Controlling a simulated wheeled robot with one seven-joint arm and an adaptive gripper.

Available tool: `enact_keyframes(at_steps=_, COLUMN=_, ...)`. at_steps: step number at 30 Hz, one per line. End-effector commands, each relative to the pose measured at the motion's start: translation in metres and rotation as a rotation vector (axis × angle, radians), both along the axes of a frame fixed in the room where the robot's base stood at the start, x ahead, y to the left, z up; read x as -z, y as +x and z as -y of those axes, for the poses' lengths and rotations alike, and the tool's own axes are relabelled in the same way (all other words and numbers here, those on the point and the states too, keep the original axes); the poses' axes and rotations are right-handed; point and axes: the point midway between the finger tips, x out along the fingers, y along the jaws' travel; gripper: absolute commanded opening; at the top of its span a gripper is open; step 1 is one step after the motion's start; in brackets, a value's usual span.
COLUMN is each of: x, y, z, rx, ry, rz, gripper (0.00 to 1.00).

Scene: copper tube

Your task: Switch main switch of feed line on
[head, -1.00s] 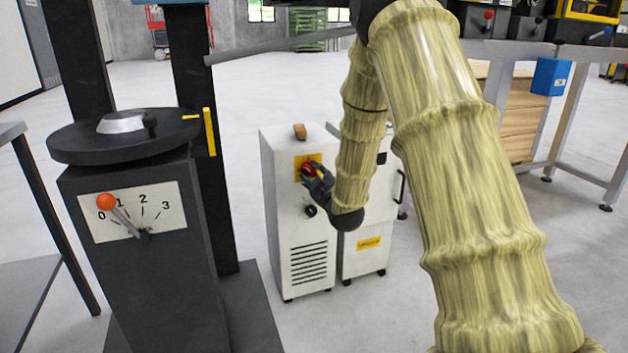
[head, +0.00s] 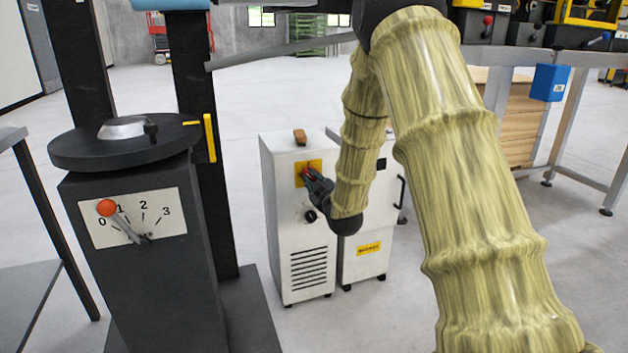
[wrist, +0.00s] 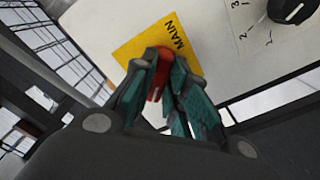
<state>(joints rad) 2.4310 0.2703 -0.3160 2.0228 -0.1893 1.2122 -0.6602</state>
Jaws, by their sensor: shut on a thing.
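The main switch has a red handle (wrist: 159,78) on a yellow plate (wrist: 145,45) marked MAIN, on the front of a white cabinet. In the head view the yellow plate (head: 314,166) shows high on the cabinet (head: 300,235), with a bit of red handle visible at my gripper. My gripper (head: 309,174) reaches the switch from the right. In the wrist view my gripper (wrist: 160,88) is shut on the red handle, with its teal-padded fingers on either side. The fingers hide part of the handle.
A black knob (wrist: 291,8) with a number scale is on the same panel. A dark machine column (head: 140,260) with an orange-tipped lever (head: 107,207) stands at left. A second white cabinet (head: 365,255) stands right of the first. The floor in front is clear.

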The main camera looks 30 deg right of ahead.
Motion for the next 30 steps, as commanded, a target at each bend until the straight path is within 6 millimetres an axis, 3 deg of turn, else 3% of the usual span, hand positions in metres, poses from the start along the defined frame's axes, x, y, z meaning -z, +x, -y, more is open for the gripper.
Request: enact_keyframes(at_steps=30, x=-0.0008, y=-0.0007, z=0.0009, rx=0.003, ry=0.677, rz=0.161, gripper=0.0)
